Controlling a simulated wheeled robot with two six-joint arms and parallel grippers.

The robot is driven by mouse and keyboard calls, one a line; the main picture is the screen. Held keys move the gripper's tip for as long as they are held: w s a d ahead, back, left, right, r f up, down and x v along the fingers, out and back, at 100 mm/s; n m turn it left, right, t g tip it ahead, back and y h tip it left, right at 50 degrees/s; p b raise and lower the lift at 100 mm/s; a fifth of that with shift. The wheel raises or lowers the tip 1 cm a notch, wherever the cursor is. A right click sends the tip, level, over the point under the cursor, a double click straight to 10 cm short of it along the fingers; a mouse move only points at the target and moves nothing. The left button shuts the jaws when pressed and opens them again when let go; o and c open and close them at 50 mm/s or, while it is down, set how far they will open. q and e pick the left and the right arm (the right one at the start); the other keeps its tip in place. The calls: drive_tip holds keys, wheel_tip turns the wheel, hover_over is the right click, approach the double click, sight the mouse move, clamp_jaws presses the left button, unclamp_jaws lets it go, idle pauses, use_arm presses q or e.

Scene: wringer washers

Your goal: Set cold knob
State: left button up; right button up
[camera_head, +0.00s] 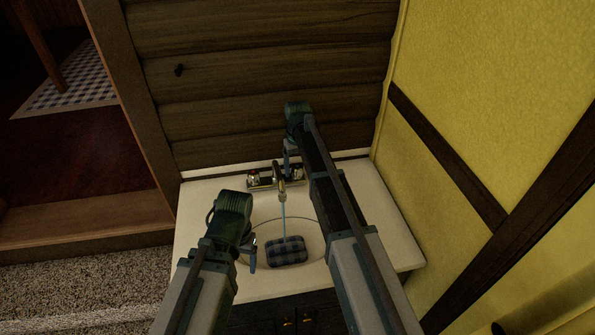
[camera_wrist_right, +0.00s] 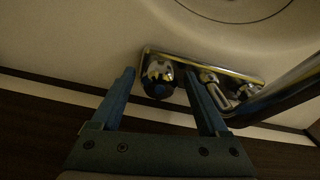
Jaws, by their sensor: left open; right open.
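A chrome faucet plate (camera_head: 266,184) stands at the back of the sink. Its left knob (camera_head: 254,178) is visible in the head view. Another knob (camera_wrist_right: 158,76), at the right end of the faucet, shows in the right wrist view; no hot or cold mark is readable on it. My right gripper (camera_head: 288,160) is open above this right end. In the right wrist view the knob lies between its spread fingers (camera_wrist_right: 163,80), with gaps on both sides. My left gripper (camera_head: 249,256) is open and empty over the left rim of the basin.
The basin (camera_head: 312,232) holds a dark checkered cloth-like thing (camera_head: 286,251). A bluish water stream (camera_head: 283,212) runs from the spout (camera_head: 281,186). A log wall (camera_head: 230,110) stands close behind, and a yellow wall (camera_head: 460,120) at the right.

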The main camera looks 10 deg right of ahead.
clamp_jaws()
idle(0.3)
drive_tip(key=shift+m, duration=0.3)
drive_tip(key=m, duration=0.8)
drive_tip(key=shift+a, duration=0.15)
drive_tip(key=shift+m, duration=0.5)
drive_tip(key=shift+w, duration=0.1)
idle(1.0)
